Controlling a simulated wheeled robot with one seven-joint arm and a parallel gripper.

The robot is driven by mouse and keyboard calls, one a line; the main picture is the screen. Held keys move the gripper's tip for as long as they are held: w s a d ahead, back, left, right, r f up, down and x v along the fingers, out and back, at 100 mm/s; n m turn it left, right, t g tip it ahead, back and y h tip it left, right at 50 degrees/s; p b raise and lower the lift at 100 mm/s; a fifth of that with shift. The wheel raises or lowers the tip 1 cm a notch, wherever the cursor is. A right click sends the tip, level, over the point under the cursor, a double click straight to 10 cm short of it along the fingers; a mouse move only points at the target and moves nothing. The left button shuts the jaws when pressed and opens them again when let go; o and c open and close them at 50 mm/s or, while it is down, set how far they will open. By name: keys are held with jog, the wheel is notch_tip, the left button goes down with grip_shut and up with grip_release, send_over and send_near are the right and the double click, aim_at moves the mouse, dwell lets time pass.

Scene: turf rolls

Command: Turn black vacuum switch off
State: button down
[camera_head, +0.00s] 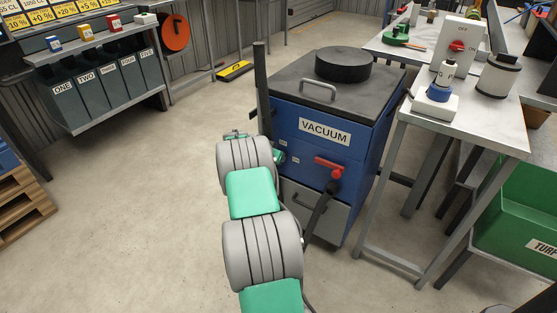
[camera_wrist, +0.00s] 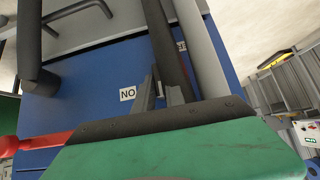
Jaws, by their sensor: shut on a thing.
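The blue vacuum unit (camera_head: 345,140) with its white VACUUM label stands beyond my arm in the head view. Two small white labels sit on its front at the left, close to my arm's end. In the wrist view, my gripper (camera_wrist: 160,92) is at the blue front panel. Its fingers are shut on a small dark piece, the black vacuum switch (camera_wrist: 157,78), which is mostly hidden between them. A label (camera_wrist: 127,94) beside the fingers reads NO, seemingly ON upside down. A second label (camera_wrist: 181,45) is partly covered. The switch's exact angle cannot be told.
A red handle (camera_head: 328,167) with a dark hose is on the vacuum's front, right of my arm; it also shows in the wrist view (camera_wrist: 30,143). A dark upright pole (camera_head: 261,85) stands at the unit's left. A workbench (camera_head: 490,125) is at right.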

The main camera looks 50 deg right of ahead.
jog(key=shift+f, duration=0.1)
dwell(0.4)
jog(key=c, duration=1.4)
grip_release()
jog(key=p+v, duration=0.1)
jog(key=v, duration=0.6)
jog(key=shift+a+r, duration=0.3)
jog(key=shift+r, duration=0.05)
